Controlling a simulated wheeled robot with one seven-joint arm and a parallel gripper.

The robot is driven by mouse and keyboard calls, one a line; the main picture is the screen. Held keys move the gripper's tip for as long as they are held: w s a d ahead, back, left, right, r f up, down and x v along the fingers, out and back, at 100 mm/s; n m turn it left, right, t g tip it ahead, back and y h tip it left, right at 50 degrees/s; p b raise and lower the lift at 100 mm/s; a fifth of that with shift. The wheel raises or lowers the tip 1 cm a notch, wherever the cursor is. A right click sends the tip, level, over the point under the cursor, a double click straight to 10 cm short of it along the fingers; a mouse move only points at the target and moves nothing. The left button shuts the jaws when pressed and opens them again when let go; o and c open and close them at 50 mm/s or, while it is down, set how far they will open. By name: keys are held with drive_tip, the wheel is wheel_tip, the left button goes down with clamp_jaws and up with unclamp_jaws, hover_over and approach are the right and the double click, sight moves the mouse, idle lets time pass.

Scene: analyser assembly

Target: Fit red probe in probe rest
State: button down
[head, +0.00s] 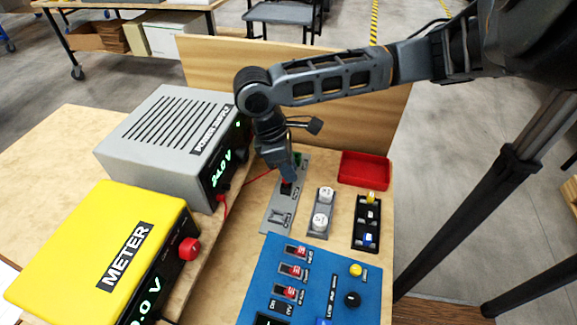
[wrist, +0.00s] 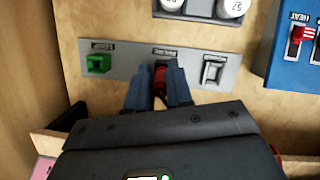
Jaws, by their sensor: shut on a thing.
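My gripper (wrist: 160,72) points down over the middle of a grey plate (wrist: 126,55) with three labelled places. Its two blue-grey fingers are shut on a red piece, the red probe (wrist: 160,82), mostly hidden between them. The probe is at the middle place; I cannot tell whether it is seated. A green block (wrist: 97,63) is at one end of the plate and a pale square fitting (wrist: 213,70) at the other. The labels are too small to read surely. In the head view my gripper (head: 288,178) is at the same plate (head: 272,218).
The grey power supply (head: 165,130) and yellow meter (head: 105,255) stand left. A red lead (head: 258,182) runs toward my gripper. White capped pieces (head: 321,220), a black rack (head: 367,228), a red tray (head: 364,169) and the blue panel (head: 320,270) are close by.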

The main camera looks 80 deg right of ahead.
drive_tip(key=shift+f, duration=0.45)
drive_tip(key=c, duration=0.9)
unclamp_jaws()
drive_tip(key=shift+c, duration=0.2)
drive_tip(key=shift+o, duration=0.3)
drive_tip(key=shift+o, duration=1.3)
drive_tip(key=shift+r, duration=0.1)
drive_tip(key=shift+r+p, duration=3.35)
drive_tip(key=shift+r, duration=0.15)
